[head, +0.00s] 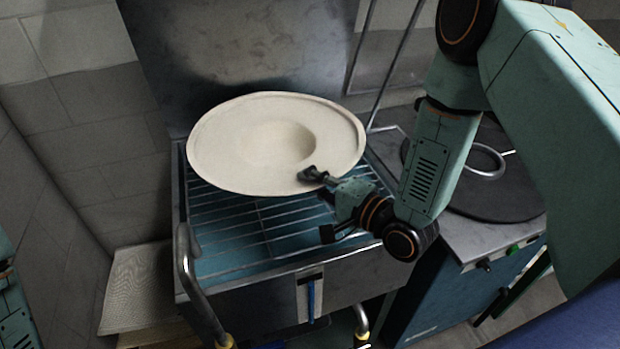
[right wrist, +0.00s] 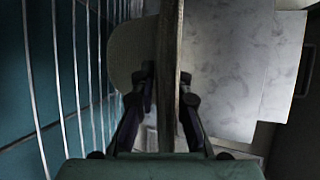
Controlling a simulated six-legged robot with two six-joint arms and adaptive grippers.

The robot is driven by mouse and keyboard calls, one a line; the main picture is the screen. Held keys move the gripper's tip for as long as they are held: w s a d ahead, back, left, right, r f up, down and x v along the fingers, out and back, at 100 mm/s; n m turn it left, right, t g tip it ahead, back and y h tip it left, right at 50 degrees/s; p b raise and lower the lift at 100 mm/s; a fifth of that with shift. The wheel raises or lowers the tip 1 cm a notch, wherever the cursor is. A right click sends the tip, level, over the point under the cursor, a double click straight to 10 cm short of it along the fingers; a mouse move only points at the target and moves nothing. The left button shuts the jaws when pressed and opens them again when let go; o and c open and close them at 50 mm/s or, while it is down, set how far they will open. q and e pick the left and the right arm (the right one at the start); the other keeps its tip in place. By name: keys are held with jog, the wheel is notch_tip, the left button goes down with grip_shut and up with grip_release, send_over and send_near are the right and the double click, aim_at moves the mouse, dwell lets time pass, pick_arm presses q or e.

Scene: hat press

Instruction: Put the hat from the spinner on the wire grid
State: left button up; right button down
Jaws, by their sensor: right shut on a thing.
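The cream hat (head: 230,150) has a wide brim and its round hollow faces up in the head view. It is over the back part of the wire grid (head: 235,240), a rack of metal bars on a steel cart. I cannot tell whether it touches the bars. My right gripper (head: 318,178) is shut on the hat's near right brim. In the right wrist view the brim (right wrist: 168,50) shows edge-on between the two fingers (right wrist: 168,95). The spinner (head: 500,190), a dark disc with a metal ring, is bare at the right, partly behind my right arm.
A steel back panel (head: 240,45) stands behind the grid. The cart's bent handle (head: 190,280) is at its front left. A blue cabinet (head: 440,295) with buttons carries the spinner. Pale stacked boards (head: 135,290) lie low at the left. The grid's front is clear.

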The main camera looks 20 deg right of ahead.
jog(key=c, duration=1.2)
grip_release()
jog(key=shift+s, duration=0.1)
jog(key=v, duration=0.9)
jog(key=shift+d, duration=0.1)
jog(key=shift+v, duration=1.35)
jog(key=shift+s, duration=0.1)
